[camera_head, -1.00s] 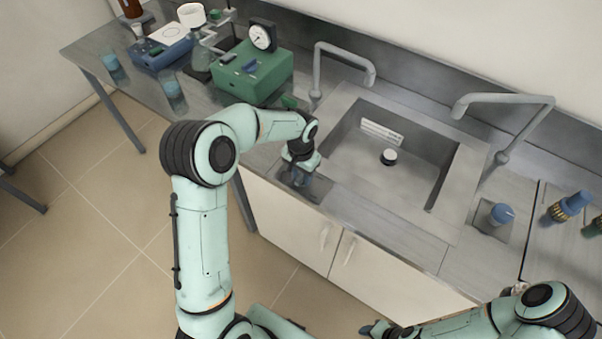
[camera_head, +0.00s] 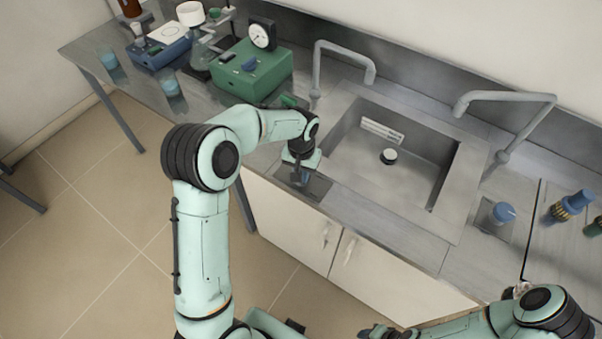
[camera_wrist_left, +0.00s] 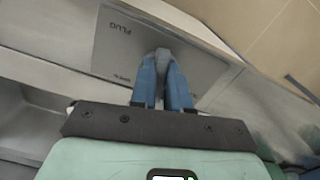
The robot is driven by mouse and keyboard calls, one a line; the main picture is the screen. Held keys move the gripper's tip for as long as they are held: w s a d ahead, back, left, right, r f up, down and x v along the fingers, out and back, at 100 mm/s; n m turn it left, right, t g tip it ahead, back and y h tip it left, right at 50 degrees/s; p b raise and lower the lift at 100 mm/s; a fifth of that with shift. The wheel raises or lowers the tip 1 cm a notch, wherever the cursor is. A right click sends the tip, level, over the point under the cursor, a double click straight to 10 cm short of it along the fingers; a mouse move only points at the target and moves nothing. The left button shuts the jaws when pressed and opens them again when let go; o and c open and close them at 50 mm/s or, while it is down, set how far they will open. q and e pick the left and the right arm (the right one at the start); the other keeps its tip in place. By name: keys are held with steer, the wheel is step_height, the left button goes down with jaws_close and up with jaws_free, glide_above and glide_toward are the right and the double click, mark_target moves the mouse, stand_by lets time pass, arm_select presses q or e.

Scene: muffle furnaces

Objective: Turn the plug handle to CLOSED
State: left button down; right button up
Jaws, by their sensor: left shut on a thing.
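The plug plate (camera_wrist_left: 108,58) is a grey panel marked PLUG, set in the counter by the sink's front left corner. It also shows in the head view (camera_head: 318,187). The grey plug handle (camera_wrist_left: 162,54) rises from it, mostly hidden between my fingers. My left gripper (camera_wrist_left: 164,68) points down at the plate, its blue fingers shut on the handle; in the head view the left gripper (camera_head: 299,177) hides the handle. A second small word on the plate is too blurred to read. My right gripper (camera_head: 374,332) is at the bottom edge, its jaws unclear.
The sink (camera_head: 345,155) lies right of the left gripper, with a round drain plug (camera_head: 388,156) inside. Two taps (camera_head: 345,52) (camera_head: 505,98) stand behind and beside it. A green device with a gauge (camera_head: 250,72) and glassware stand on the counter at the left.

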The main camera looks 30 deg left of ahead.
arm_select(q)
steer(key=n, duration=0.3)
steer(key=shift+d+n+b, duration=0.15)
steer(key=shift+n+b, duration=0.15)
steer(key=shift+n, duration=0.1)
steer(key=n, duration=0.3)
steer(key=shift+w+d+n, duration=0.1)
steer(key=shift+w+n, duration=0.1)
steer(key=shift+n, duration=0.1)
steer(key=n, duration=0.3)
steer(key=shift+w+d+r+n, duration=0.1)
steer(key=shift+n, duration=0.2)
steer(key=shift+w+n, duration=0.2)
steer(key=shift+n, duration=1.9)
arm_select(e)
steer(key=shift+s+f, duration=0.35)
steer(key=shift+f, duration=0.05)
arm_select(q)
steer(key=c, duration=1.1)
jaws_free()
step_height(320, 180, up, 13)
steer(key=p, duration=0.1)
steer(key=shift+r, duration=0.15)
arm_select(e)
steer(key=shift+w+r, duration=0.75)
steer(key=shift+r, duration=0.1)
